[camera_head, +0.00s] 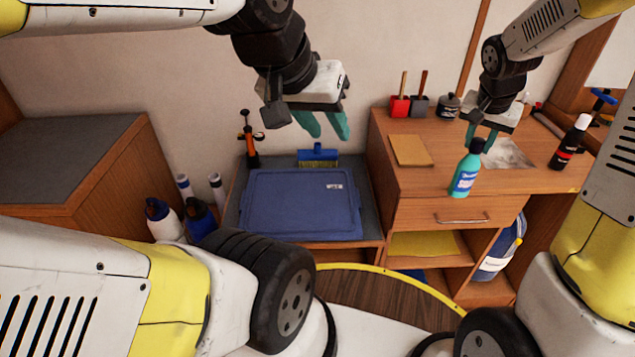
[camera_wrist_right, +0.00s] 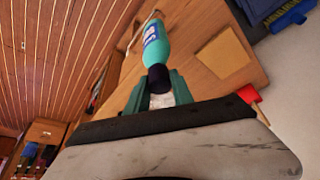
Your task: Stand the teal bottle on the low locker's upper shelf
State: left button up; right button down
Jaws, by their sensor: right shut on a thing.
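The teal bottle (camera_head: 465,172) has a dark cap and a blue-and-white label. My right gripper (camera_head: 481,136) is shut on its dark cap end, and the bottle hangs nearly upright, slightly tilted, at the front edge of the wooden unit's top. In the right wrist view the bottle (camera_wrist_right: 155,48) extends away from the fingers (camera_wrist_right: 160,88). The wooden unit (camera_head: 410,213) has a drawer and open shelves below; a yellow item (camera_head: 428,245) lies on its upper shelf. I cannot tell for certain that this is the low locker. My left gripper (camera_head: 323,125) is open and empty, above the blue lid.
The unit's top carries a tan board (camera_head: 411,150), red (camera_head: 399,107) and dark holders, a dark jar (camera_head: 448,105) and a black bottle (camera_head: 570,143). A large white-and-blue container (camera_head: 498,250) fills the right compartment. A blue lid (camera_head: 300,203) covers the lower middle surface.

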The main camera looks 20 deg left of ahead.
aim_at(316, 251)
jog(key=k+u, duration=0.25)
jog(key=u, duration=0.15)
jog(key=k+j+u, duration=0.1)
jog(key=u, duration=0.8)
jog(key=l+u, duration=0.1)
jog(key=u, duration=0.85)
jog(key=l+u, duration=0.1)
jog(key=u, duration=0.35)
jog(key=k+l, duration=0.1)
jog(key=l, duration=0.3)
jog(key=k+l+u, duration=0.1)
jog(key=l, duration=0.35)
jog(key=k+l, duration=0.1)
jog(key=l, duration=0.3)
jog(key=k+l+u, duration=0.1)
jog(key=l, duration=0.3)
